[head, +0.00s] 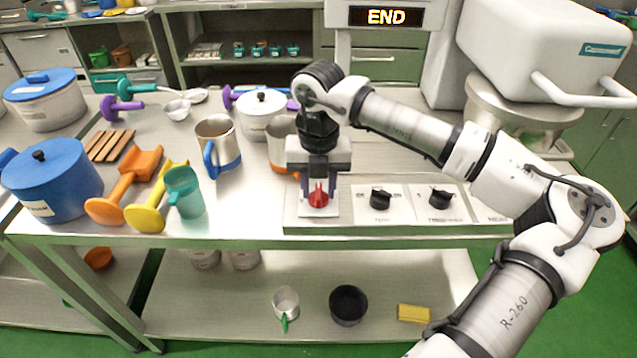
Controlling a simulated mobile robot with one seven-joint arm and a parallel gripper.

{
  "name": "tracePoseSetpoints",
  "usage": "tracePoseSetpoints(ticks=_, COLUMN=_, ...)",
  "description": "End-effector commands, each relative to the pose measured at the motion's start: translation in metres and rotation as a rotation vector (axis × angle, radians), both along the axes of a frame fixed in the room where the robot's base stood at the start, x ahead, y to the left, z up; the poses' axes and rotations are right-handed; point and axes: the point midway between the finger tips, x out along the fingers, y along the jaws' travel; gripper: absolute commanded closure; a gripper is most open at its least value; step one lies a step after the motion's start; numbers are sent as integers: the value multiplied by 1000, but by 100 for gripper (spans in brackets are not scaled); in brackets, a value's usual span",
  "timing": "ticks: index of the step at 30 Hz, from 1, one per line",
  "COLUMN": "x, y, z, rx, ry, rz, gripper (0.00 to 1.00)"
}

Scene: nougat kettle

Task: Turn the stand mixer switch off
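A control panel (350,218) lies along the front edge of the steel table. It carries a red knob (318,196) on a white plate at left, and two black knobs, a middle one (381,198) and a right one (440,197). Their labels are too small to read surely, so I cannot tell which is the mixer switch. My gripper (318,203) points down over the red knob, with its fingers apart on either side of it. I see no clear contact. The large white machine (545,45) at the right back looks like the stand mixer, above a metal bowl (520,105).
A lit sign (386,16) reads END. Left of my gripper are a metal mug with a blue handle (218,145), a teal jug (185,192), yellow and orange scoops and a blue pot (50,182). Another metal mug (281,145) stands close behind my gripper.

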Motion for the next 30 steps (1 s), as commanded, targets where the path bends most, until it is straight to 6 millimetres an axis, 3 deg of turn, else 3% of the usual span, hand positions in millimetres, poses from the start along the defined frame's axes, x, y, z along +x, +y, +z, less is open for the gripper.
tracePoseSetpoints(ticks=9, x=0, y=0, z=-3, rx=0, ry=0, rz=1, gripper=66)
tracePoseSetpoints(ticks=17, x=0, y=0, z=-3, rx=0, ry=0, rz=1, gripper=100)
tracePoseSetpoints(ticks=30, x=0, y=0, z=-5, rx=0, ry=0, rz=59, gripper=100)
